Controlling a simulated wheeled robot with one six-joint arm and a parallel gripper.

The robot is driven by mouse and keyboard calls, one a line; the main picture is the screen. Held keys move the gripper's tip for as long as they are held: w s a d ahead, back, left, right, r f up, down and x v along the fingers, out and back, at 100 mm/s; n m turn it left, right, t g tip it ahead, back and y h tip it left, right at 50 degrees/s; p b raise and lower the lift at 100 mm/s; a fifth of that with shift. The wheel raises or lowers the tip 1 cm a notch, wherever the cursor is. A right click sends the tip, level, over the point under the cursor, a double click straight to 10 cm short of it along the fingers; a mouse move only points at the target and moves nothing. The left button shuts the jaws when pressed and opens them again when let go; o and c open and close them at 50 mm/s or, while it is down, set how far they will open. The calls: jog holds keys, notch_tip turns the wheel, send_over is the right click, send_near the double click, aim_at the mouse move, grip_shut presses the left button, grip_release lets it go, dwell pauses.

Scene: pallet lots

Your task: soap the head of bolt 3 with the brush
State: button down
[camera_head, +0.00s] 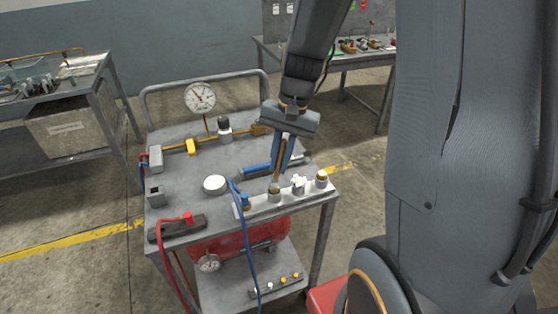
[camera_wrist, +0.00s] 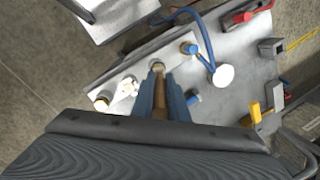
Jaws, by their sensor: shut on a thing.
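My gripper (camera_head: 280,163) has blue fingers shut on the brown handle of the brush (camera_head: 281,155). The brush points down, and its lower end is at a brass-coloured bolt (camera_head: 274,197) on the pale strip (camera_head: 259,206) along the cart's front edge. The brush also shows between the fingers in the wrist view (camera_wrist: 159,105). I cannot tell whether its tip touches the bolt. To the right in the head view are a bolt covered in white, foam-like matter (camera_head: 298,187) and a bolt with a pale top (camera_head: 321,180). A blue-hosed fitting (camera_head: 244,202) is to the left. No bolt numbers are readable.
A round white dish (camera_head: 215,184) stands behind the strip. A gauge (camera_head: 200,97), a brass pipe with a yellow handle (camera_head: 191,146) and a red-hosed block (camera_head: 178,228) are on the cart. A blue hose (camera_head: 247,250) hangs over the front edge.

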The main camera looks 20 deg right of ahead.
jog(key=shift+d, duration=0.4)
jog(key=shift+a, duration=0.2)
jog(key=shift+a+f+p, duration=0.15)
jog(key=shift+a+p, duration=0.1)
jog(key=shift+p, duration=0.1)
jog(key=shift+s, duration=0.1)
jog(key=shift+a+p, duration=0.35)
jog(key=shift+a, duration=0.1)
